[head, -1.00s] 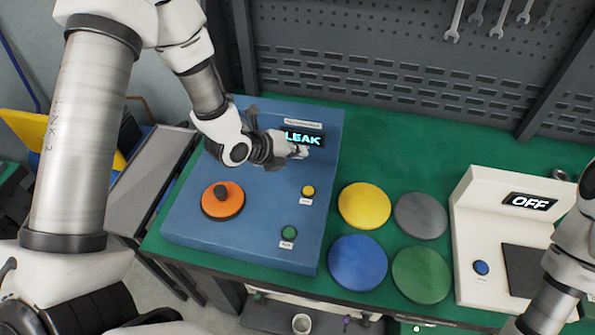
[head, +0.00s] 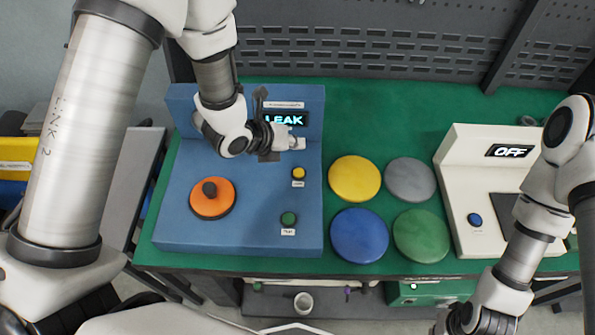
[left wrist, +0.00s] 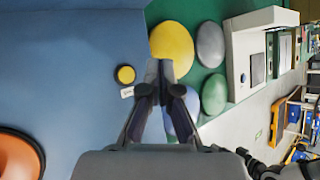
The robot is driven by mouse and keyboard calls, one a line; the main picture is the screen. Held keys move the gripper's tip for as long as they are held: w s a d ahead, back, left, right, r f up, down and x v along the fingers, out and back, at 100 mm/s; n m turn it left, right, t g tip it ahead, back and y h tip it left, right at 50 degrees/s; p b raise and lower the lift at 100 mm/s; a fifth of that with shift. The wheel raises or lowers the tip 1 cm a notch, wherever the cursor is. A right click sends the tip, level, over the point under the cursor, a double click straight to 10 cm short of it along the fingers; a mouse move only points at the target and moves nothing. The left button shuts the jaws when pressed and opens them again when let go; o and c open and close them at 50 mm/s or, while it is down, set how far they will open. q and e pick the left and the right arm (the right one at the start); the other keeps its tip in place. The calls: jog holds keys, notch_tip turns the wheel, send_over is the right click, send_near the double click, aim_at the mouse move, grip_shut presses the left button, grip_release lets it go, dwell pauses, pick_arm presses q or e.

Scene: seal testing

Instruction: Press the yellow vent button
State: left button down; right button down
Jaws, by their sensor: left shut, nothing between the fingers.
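The yellow vent button (head: 298,173) is a small round button on the blue test box (head: 245,220), with a white label below it. It also shows in the left wrist view (left wrist: 125,74), left of my fingertips. My left gripper (head: 298,143) is shut and empty over the box, just below its display in the head view and above the button in the picture. In the left wrist view the gripper (left wrist: 160,70) points past the button, apart from it in the picture. The display (head: 284,120) reads LEAK. My right arm shows at lower right; its fingers are out of frame.
An orange disc with a dark knob (head: 212,198) and a green button (head: 288,219) are on the box. Yellow (head: 355,179), grey (head: 410,180), blue (head: 359,235) and green (head: 421,235) discs lie to the right. A white device (head: 455,165) reads OFF.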

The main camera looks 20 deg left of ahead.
aim_at(296, 173)
pick_arm(q)
notch_tip(296, 173, down, 8)
jog(key=b, duration=0.4)
jog(key=shift+r+b, duration=0.15)
jog(key=shift+b, duration=0.25)
jog(key=shift+d, duration=0.15)
dwell(0.7)
jog(key=shift+f+b, duration=0.55)
jog(key=shift+b, duration=0.15)
jog(key=shift+f+b, duration=0.35)
jog(key=shift+b, duration=0.15)
dwell(0.4)
jog(key=shift+r+p, duration=0.4)
jog(key=shift+r, duration=0.4)
